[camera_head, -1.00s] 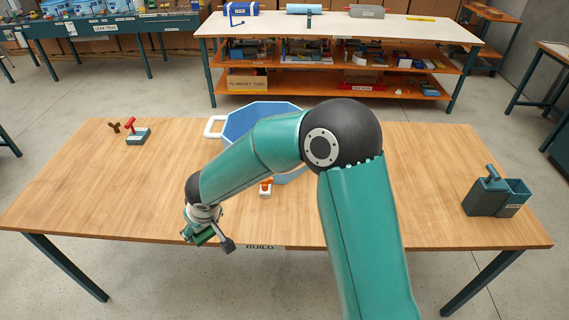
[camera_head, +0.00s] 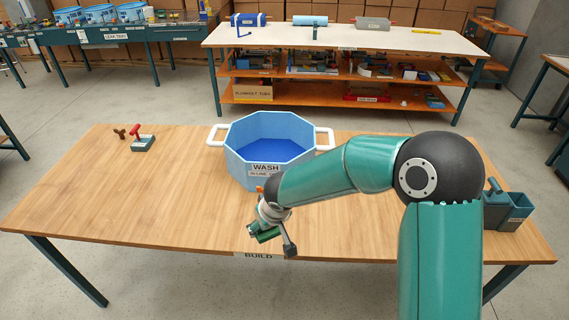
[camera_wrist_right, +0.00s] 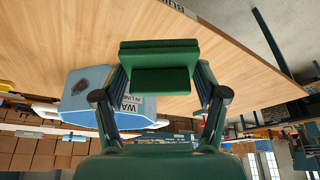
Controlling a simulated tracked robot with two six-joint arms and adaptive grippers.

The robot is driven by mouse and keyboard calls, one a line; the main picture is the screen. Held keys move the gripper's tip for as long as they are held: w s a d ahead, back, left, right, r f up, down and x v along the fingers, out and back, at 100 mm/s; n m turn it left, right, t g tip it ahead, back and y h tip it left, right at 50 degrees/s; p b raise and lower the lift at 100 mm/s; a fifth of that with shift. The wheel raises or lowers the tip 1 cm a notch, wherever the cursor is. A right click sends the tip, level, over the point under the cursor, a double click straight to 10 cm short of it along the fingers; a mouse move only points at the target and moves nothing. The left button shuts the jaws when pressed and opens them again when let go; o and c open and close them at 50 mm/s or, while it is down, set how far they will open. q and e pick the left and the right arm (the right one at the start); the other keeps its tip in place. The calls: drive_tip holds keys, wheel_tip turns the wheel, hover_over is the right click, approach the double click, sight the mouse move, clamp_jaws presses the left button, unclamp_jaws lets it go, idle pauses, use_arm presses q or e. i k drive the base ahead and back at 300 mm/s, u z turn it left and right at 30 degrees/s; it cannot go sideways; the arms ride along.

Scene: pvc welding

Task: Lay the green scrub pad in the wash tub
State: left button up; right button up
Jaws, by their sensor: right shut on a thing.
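The blue wash tub (camera_head: 238,168), labelled WASH and with white handles, stands at the back middle of the workbench; its inside looks empty where visible. My right gripper (camera_head: 270,230) is shut on the green scrub pad (camera_head: 265,236), near the bench's front edge and in front of the tub. In the right wrist view the pad (camera_wrist_right: 160,78) shows dark green between the fingers (camera_wrist_right: 162,84), and the tub (camera_wrist_right: 88,100) is beyond, to the left. My left gripper is in no view.
A grey-green caddy (camera_head: 508,208) stands at the right, partly behind my arm. The bench's left half is mostly clear.

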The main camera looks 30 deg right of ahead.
sight(271, 154)
drive_tip(key=z, duration=0.1)
drive_tip(key=i, duration=1)
drive_tip(key=u, duration=0.05)
